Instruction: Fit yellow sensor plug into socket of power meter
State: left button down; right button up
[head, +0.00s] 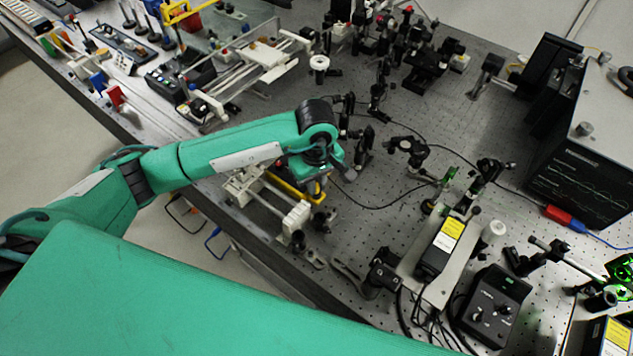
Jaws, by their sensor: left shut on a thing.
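My left arm comes in from the left, and its gripper (328,182) is low over the near edge of the perforated bench. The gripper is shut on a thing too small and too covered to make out. I cannot pick out the yellow sensor plug for certain. A yellow bar (287,191) shows just below and left of the gripper, beside a white fixture. A black box with knobs (494,307) stands at the lower right, well apart from the gripper. I cannot tell whether it is the power meter, and no socket shows clearly. My right gripper is not in view.
A black unit with a yellow label (441,247) stands on a grey plate right of the gripper. A large instrument (585,170) fills the right side. Optics mounts (408,150) and a dark cable lie between. Bare bench (375,225) shows right of the gripper.

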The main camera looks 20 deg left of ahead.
pick_arm(q)
jog(key=shift+f+b, duration=0.1)
jog(key=shift+b, duration=0.25)
dwell(0.4)
jog(key=shift+s+f+b, duration=0.1)
jog(key=shift+b, duration=0.3)
dwell(0.8)
jog(key=c, duration=1.3)
grip_release()
jog(key=shift+r, duration=0.45)
jog(key=shift+r+b, duration=1.8)
jog(key=shift+r, duration=4.7)
